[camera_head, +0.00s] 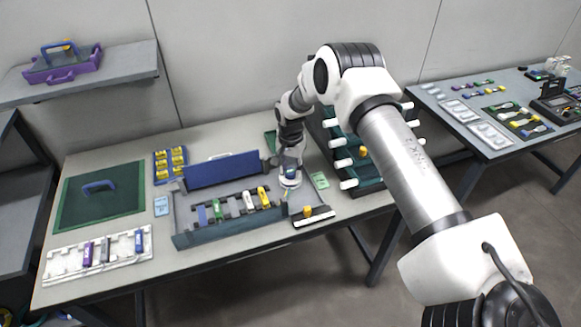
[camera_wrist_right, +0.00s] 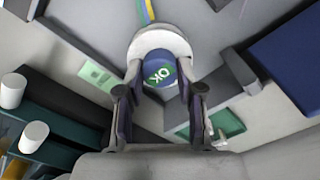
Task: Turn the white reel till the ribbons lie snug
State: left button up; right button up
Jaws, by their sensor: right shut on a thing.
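The white reel (camera_wrist_right: 160,38) has a blue cap marked "OK" (camera_wrist_right: 160,68); in the head view the reel (camera_head: 290,183) sits at the right end of the blue-grey open case (camera_head: 205,239). My right gripper (camera_wrist_right: 158,86) is shut on the reel, with one finger on each side of the cap; in the head view the gripper (camera_head: 291,162) comes down on it from above. Thin yellow, blue and green ribbons (camera_wrist_right: 147,11) run straight away from the reel's far rim. How tightly they lie on the reel cannot be told. My left gripper is not in view.
A raised blue lid (camera_head: 222,169) stands behind the case. A dark green rack with white pegs (camera_head: 350,184) stands close on the right. A small block with a yellow knob (camera_head: 314,216) lies in front. A green mat (camera_head: 100,205) lies at the far left.

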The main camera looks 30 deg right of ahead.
aim_at(291, 170)
jog(key=shift+s+f+m, duration=0.15)
jog(key=shift+s+m, duration=0.05)
jog(key=shift+m, duration=0.9)
jog(key=o, duration=1.2)
jog(key=shift+c, duration=0.2)
jog(key=shift+w, duration=0.1)
notch_tip(291, 170, up, 12)
